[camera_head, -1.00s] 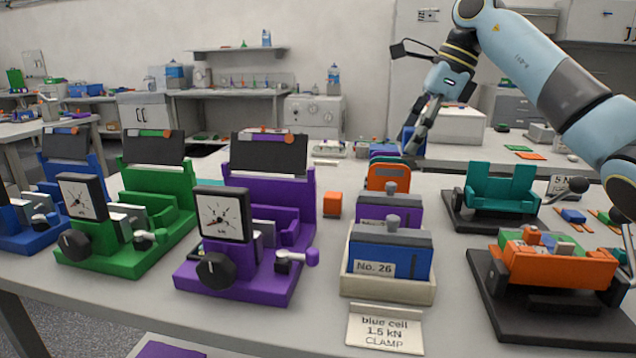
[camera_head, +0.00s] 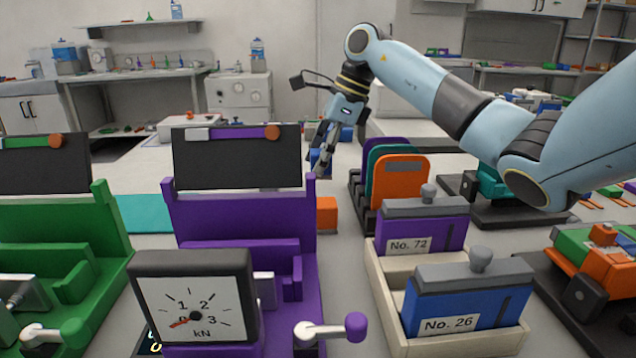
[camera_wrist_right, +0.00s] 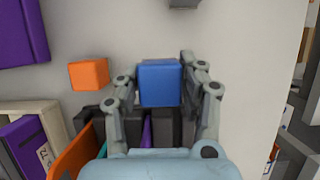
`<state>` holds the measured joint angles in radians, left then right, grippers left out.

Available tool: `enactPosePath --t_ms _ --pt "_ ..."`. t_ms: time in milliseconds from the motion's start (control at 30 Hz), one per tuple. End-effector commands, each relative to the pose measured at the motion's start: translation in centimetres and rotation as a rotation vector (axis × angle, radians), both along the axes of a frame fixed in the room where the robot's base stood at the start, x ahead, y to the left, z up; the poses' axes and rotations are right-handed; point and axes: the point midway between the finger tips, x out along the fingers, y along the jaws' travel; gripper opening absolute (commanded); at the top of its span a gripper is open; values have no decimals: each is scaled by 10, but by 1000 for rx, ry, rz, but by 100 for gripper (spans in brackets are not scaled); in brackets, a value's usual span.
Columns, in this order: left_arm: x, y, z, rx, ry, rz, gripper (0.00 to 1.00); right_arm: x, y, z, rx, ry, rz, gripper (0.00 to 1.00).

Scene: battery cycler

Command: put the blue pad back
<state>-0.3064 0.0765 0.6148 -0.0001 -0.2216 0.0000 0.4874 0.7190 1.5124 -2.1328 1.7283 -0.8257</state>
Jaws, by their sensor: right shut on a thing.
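My right gripper (camera_head: 322,160) hangs over the table behind the purple press, left of the plate rack. It is shut on a blue block, the blue pad (camera_wrist_right: 159,83), which sits between the fingers in the right wrist view. In the head view a bit of the blue pad (camera_head: 317,161) shows at the fingertips. In the wrist view the gripper (camera_wrist_right: 159,85) has the dark slotted rack (camera_wrist_right: 176,128) close below the pad in the picture. The gap between pad and table cannot be told. My left gripper is out of view.
An orange block (camera_head: 326,215) stands beside the purple press (camera_head: 240,220). The rack (camera_head: 358,200) holds purple, teal and orange plates (camera_head: 402,180). A cream tray (camera_head: 388,262) holds the No. 72 and No. 26 cells. A green press (camera_head: 60,240) stands left; a teal mat (camera_head: 145,213) lies behind.

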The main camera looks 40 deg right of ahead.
Motion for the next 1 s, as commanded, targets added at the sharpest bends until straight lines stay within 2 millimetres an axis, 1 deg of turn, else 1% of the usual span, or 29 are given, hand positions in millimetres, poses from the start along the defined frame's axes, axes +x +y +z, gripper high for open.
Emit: enactPosePath --t_ms 133,200,300,367,567,700,733,867,900,1000 --pt "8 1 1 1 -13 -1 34 0 1 -19 3 2 0 14" --pt "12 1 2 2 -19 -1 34 -1 1 -32 3 3 0 14" --pt "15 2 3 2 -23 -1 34 0 1 -47 2 1 0 14" --pt "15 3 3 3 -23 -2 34 0 1 -50 2 -1 0 14" --pt "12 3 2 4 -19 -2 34 0 0 -50 1 -2 1 14" --pt "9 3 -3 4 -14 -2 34 0 0 -54 0 -2 1 14" --pt "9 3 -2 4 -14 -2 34 0 0 -53 1 -1 1 44" --pt "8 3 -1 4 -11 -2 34 0 0 -52 0 -2 1 61" --pt "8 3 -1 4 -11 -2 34 0 0 -52 0 -2 1 63" --pt "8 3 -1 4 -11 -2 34 0 0 -52 0 -2 1 63"
